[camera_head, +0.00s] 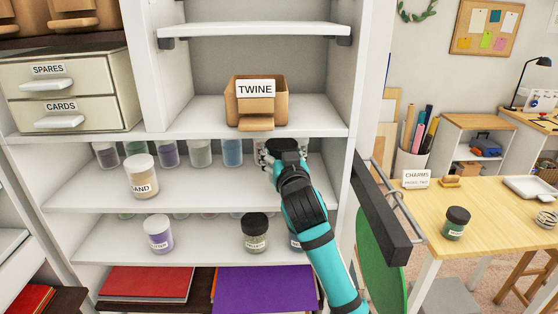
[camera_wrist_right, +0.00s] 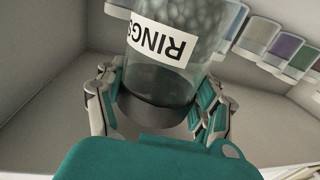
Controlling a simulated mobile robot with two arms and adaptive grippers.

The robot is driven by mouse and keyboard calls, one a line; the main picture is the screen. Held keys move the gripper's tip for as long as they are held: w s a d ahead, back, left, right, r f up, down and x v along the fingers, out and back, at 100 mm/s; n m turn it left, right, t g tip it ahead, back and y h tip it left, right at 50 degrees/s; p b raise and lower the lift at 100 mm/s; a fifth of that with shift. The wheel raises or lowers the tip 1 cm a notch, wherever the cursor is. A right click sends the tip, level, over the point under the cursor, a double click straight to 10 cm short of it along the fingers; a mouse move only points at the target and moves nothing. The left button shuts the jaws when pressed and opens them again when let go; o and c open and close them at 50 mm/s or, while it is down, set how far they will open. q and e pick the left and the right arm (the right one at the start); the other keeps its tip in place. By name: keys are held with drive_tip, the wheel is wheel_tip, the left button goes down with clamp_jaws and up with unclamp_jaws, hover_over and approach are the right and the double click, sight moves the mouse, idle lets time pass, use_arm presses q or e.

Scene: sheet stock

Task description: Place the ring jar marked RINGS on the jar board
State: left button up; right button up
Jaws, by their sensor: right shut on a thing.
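The ring jar (camera_wrist_right: 165,75), clear with a white RINGS label, shows large in the right wrist view. It holds small pale pieces, and its label reads upside down there. My right gripper (camera_wrist_right: 158,103) is shut on it, with a finger on each side near its dark band. In the head view my right gripper (camera_head: 278,153) is at the middle shelf, below the TWINE box, and its hand largely hides the jar. I cannot make out a jar board for certain. My left gripper is not in view.
Several jars stand in a row at the back of the middle shelf (camera_head: 205,185), with a SAND jar (camera_head: 141,176) in front. The TWINE box (camera_head: 257,107) is above. A wooden table (camera_head: 485,215) at right bears a dark-lidded jar (camera_head: 455,223) and a CHARMS sign (camera_head: 417,179).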

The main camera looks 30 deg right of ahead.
drive_tip(key=shift+w, duration=0.4)
drive_tip(key=shift+f, duration=0.25)
wheel_tip(320, 180, down, 3)
drive_tip(key=shift+r+p, duration=0.1)
drive_tip(key=shift+p, duration=0.5)
drive_tip(key=shift+f, duration=0.25)
drive_tip(key=o, duration=1.5)
